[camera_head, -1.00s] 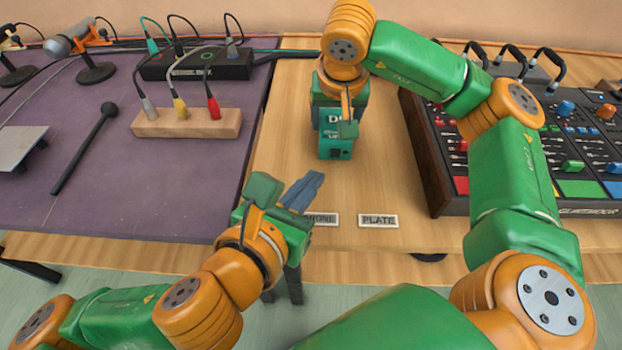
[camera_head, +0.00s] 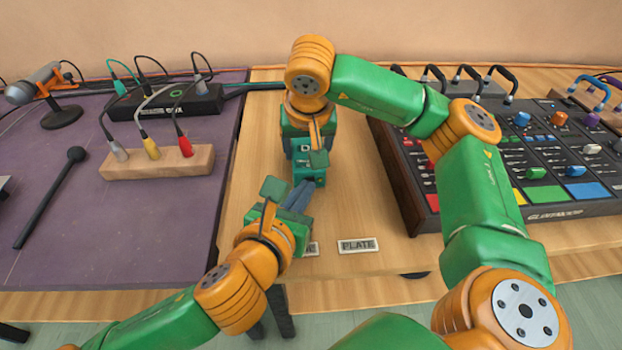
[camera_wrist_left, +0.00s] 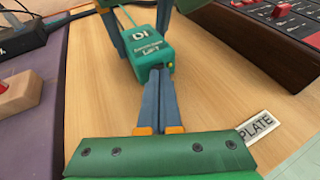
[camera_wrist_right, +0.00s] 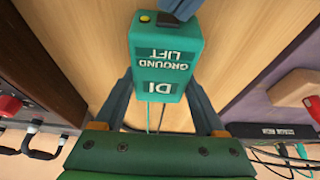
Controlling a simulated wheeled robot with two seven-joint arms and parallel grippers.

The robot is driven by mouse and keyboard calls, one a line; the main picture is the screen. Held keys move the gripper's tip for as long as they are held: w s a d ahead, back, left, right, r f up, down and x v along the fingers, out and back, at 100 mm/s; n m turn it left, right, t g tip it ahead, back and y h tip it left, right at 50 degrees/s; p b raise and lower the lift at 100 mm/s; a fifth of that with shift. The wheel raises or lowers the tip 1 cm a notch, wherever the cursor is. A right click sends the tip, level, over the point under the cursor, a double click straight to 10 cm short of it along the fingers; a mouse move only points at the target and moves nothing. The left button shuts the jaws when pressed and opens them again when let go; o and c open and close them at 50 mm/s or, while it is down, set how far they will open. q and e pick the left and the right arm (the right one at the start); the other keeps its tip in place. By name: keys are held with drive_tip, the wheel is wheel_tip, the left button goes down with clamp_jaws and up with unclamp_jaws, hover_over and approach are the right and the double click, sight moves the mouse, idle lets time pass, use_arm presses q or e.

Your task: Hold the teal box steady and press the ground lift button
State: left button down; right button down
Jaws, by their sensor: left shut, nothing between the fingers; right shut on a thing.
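The teal box (camera_head: 309,174), lettered "DI GROUND LIFT", rests on the wooden table. My right gripper (camera_head: 304,150) is shut on it, one finger along each side, as the right wrist view of the box (camera_wrist_right: 165,62) shows. My left gripper (camera_head: 304,188) is shut and empty, its fingertips at the box's near end. In the left wrist view its tips (camera_wrist_left: 160,76) overlap that end face, so I cannot tell whether they touch. A yellow-green round spot (camera_wrist_right: 145,18) shows on that end in the right wrist view. The left fingertips partly hide the area beside it, and I cannot clearly make out the button.
A mixer (camera_head: 530,165) stands to the right. On the purple mat (camera_head: 140,235) to the left are a wooden block (camera_head: 160,163) with plugs, a black cable box (camera_head: 168,103) and a mallet (camera_head: 50,195). A "PLATE" label (camera_head: 357,246) lies near the table's front edge.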

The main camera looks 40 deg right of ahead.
use_arm(q)
drive_tip(key=v, duration=0.8)
use_arm(e)
unclamp_jaws()
drive_tip(key=shift+r, duration=0.15)
drive_tip(key=v, duration=1.1)
drive_tip(key=shift+s+r, duration=0.25)
drive_tip(key=shift+r, duration=0.05)
